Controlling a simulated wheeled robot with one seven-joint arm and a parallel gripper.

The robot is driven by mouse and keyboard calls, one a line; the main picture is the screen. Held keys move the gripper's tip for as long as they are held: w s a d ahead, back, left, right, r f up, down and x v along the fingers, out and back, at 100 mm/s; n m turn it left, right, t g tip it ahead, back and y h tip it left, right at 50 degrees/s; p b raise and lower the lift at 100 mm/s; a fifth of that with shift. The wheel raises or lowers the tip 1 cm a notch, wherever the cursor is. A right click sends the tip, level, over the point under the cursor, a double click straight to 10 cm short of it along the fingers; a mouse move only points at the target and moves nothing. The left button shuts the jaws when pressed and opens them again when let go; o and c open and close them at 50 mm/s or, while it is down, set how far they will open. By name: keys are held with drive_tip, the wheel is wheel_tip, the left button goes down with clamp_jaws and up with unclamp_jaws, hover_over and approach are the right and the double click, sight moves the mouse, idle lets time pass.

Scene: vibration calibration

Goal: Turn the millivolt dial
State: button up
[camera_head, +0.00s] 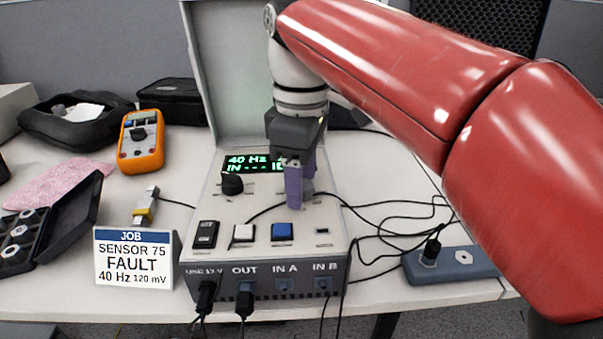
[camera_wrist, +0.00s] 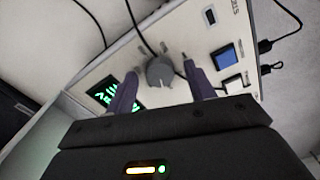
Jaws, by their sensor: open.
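The calibrator box (camera_head: 215,235) stands on the table with its lid raised. Its screen (camera_head: 252,162) shows "40 Hz" and "IN" in green, the right part hidden by my gripper. A black dial (camera_head: 232,184) sits below the screen on the left. My gripper (camera_head: 300,190) points down over the right side of the panel. In the wrist view, a grey dial (camera_wrist: 160,71) stands between the two open purple fingers (camera_wrist: 160,78), with small gaps seen on both sides. In the head view the fingers mostly hide this dial. I cannot read its marking.
The job card (camera_head: 135,257) reads "SENSOR 75 FAULT 40 Hz 120 mV". White (camera_head: 243,233) and blue (camera_head: 283,232) buttons and a black switch (camera_head: 206,235) line the panel front. Cables run right to a blue-grey block (camera_head: 455,264). An orange meter (camera_head: 141,142) stands left.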

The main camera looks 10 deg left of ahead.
wheel_tip(320, 180, up, 8)
drive_tip(key=shift+f+p, duration=0.1)
drive_tip(key=shift+p, duration=0.95)
